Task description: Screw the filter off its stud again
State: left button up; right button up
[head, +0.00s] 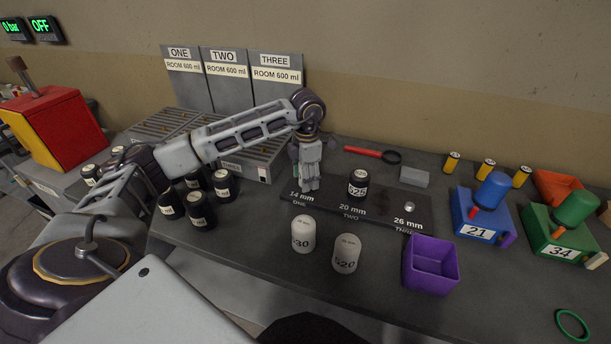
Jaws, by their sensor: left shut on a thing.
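A dark plate (375,205) on the bench has places marked 14 mm, 20 mm and 26 mm. My left gripper (310,183) points down over the 14 mm place and is shut on a filter there. The fingers hide nearly all of that filter and its stud, so I cannot tell how far it sits on the thread. A black filter (357,184) with a white label reading 525 stands upright at the 20 mm place, right of the gripper and apart from it. The 26 mm place has a bare silvery stud (407,209). My right gripper is out of view.
Two white canisters (303,235) stand before the plate, beside a purple bin (431,264). Several black canisters (201,209) stand left, under my arm. A red-handled tool (371,154) and a grey block (414,176) lie behind. Blue (480,219) and green (557,233) devices stand right.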

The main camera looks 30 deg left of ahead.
pick_arm(q)
jog(key=shift+s+d+f+n+p, duration=0.1)
jog(key=shift+d+n+p, duration=0.1)
jog(key=shift+n, duration=0.85)
jog(key=shift+s+d+f+n+p, duration=0.1)
jog(key=shift+d+n+p, duration=0.1)
jog(key=shift+n, duration=0.85)
jog(key=shift+d+n+p, duration=0.1)
jog(key=shift+n+p, duration=0.2)
jog(key=shift+n, duration=1.7)
grip_shut()
jog(key=shift+w+r+n+p, duration=0.1)
jog(key=shift+n+p, duration=0.25)
jog(key=shift+n, duration=0.75)
jog(key=shift+w+r+p, duration=0.1)
jog(key=shift+r+p, duration=0.25)
jog(key=shift+r, duration=0.4)
jog(key=shift+r, duration=0.15)
